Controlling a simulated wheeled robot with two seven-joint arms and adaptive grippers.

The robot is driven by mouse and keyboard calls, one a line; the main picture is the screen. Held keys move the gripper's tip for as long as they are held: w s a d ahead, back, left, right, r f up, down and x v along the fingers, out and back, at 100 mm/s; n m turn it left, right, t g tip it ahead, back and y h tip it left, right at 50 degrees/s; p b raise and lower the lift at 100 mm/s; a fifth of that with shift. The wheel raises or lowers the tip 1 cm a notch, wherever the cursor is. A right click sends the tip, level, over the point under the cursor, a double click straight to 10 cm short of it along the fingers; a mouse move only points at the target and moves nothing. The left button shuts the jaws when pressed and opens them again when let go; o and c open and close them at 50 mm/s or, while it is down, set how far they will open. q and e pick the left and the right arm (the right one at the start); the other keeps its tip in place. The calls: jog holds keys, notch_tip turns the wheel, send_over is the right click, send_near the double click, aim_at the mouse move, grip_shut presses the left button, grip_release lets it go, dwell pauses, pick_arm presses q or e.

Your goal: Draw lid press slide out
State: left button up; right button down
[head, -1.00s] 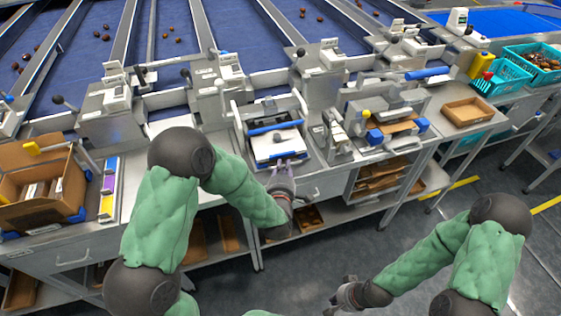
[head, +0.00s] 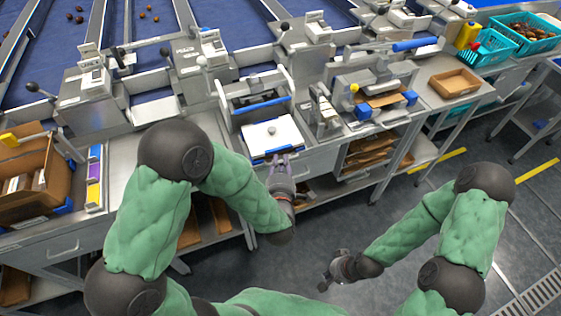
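The lid press (head: 257,104) stands on the steel bench, a white-sided frame with a blue crossbar. Its slide (head: 270,136), a white plate with a small dark round piece on top, sticks out in front of the frame toward me. A blue handle strip runs along its front edge. My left gripper (head: 280,160) is at this front edge, its fingers at the right part of the handle and apparently closed on it; the exact contact is small to see. My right gripper (head: 328,285) hangs low over the floor, away from the bench; its finger opening is unclear.
Another press station with blue blocks (head: 388,103) stands to the right. A brown tray (head: 454,83) and teal crates (head: 490,48) lie farther right. A cardboard box (head: 32,180) and coloured strips (head: 95,178) are at the left. The floor before the bench is clear.

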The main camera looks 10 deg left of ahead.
pick_arm(q)
jog(key=shift+o, duration=1.1)
jog(key=shift+s+d+f, duration=0.1)
jog(key=shift+s+d, duration=0.05)
jog(key=shift+s, duration=0.1)
jog(key=shift+w, duration=0.1)
jog(key=shift+s+d, duration=0.1)
jog(key=shift+s, duration=0.25)
jog(key=v, duration=1.1)
jog(key=shift+s, duration=0.1)
